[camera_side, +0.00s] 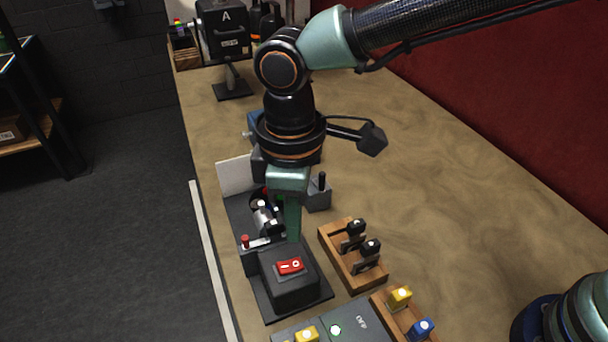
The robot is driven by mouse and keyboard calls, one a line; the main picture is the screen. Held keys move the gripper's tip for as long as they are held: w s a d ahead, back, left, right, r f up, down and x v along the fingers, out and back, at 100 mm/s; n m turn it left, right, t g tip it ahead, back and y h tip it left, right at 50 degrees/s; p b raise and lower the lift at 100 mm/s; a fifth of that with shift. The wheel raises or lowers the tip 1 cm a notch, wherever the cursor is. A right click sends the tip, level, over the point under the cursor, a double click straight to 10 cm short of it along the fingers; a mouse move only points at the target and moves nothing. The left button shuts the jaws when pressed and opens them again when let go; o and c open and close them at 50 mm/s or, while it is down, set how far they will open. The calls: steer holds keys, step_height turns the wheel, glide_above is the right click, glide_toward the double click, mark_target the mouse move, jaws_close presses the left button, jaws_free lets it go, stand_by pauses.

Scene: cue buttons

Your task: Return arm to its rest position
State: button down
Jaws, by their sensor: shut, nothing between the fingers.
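My gripper (292,222) hangs from my arm, pointing down with its green fingers shut and nothing between them. It is just behind a black box with a red rocker switch (290,266) on top. From this view I cannot tell whether the fingertips touch anything. My arm reaches in from the upper right over the table, and my base shows at the lower right corner.
A wooden block with black levers (352,256) stands right of the switch box. A grey panel (340,330) with a lit button and a wooden holder with yellow and blue pieces (400,312) are in front. The table's (460,200) middle right is clear.

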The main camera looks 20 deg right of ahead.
steer(key=w+d+r+m+t+y, duration=0.1)
steer(key=w+d+r+m, duration=0.2)
steer(key=d, duration=0.6)
steer(key=w+d+r+m+t, duration=0.1)
steer(key=d+r+m, duration=0.2)
steer(key=d+r, duration=0.35)
steer(key=s+d+m+t, duration=0.1)
steer(key=s+d+m, duration=0.1)
steer(key=d, duration=0.7)
steer(key=s+d+m+t+h, duration=0.1)
steer(key=d+m, duration=0.3)
steer(key=d, duration=0.5)
steer(key=shift+s+d+f+t, duration=0.3)
steer(key=shift+s+f+t, duration=0.15)
steer(key=shift+s+t, duration=0.35)
